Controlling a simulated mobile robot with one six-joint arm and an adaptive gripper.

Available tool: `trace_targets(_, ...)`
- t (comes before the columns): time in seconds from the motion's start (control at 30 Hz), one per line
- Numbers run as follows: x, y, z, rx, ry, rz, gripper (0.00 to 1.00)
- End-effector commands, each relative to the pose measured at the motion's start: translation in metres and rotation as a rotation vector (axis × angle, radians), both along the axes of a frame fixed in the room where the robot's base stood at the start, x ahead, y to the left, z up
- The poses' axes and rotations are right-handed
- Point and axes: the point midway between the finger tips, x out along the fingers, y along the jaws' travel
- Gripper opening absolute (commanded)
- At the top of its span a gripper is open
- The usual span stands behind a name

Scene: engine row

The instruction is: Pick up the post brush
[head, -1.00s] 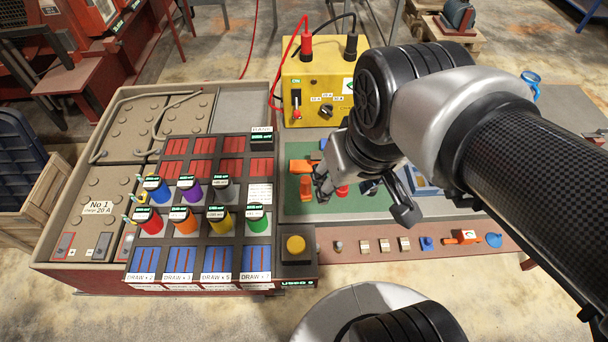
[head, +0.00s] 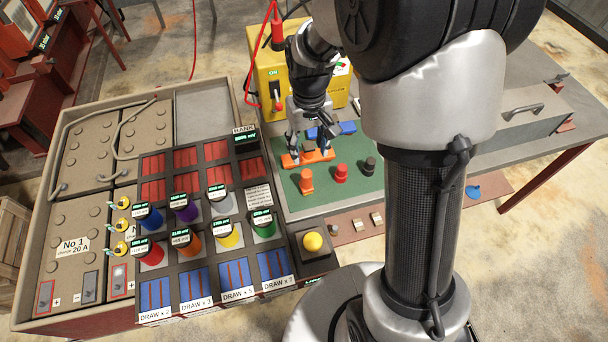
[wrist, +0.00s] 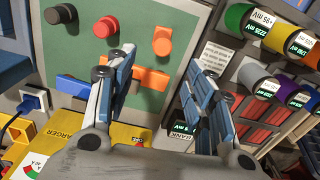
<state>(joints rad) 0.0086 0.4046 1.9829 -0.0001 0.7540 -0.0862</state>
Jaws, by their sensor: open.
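Nothing in view is plainly labelled as the post brush. A green mat (head: 285,192) carries an orange bar-shaped piece (head: 290,160), which also shows in the wrist view (wrist: 153,83). An orange knob-topped piece (head: 306,181), a red one (head: 341,173) and a black one (head: 369,166) stand in a row in front of it. Blue pieces (head: 347,128) lie behind it. My gripper (head: 307,147) points down over the orange bar, its fingers apart. In the wrist view, the bar lies between the fingers (wrist: 160,64), partly hidden by the left one.
A yellow charger box (head: 268,75) with a red cable stands behind the mat. To the left is a rack of coloured cylinders (head: 190,243) beside a large battery tray (head: 40,200). A yellow button (head: 312,242) is close to the mat's front left.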

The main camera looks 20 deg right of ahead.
Motion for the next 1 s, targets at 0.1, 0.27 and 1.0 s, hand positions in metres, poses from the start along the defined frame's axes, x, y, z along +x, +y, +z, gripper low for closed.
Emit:
trace_targets(0.1, -0.001, 0.0, -0.032, 0.0, 0.005, 0.0, 0.49)
trace_targets(0.27, -0.001, 0.0, -0.064, 0.0, 0.003, 0.0, 0.49)
trace_targets(1.0, -0.002, 0.004, -0.137, 0.0, 0.0, 0.0, 0.49)
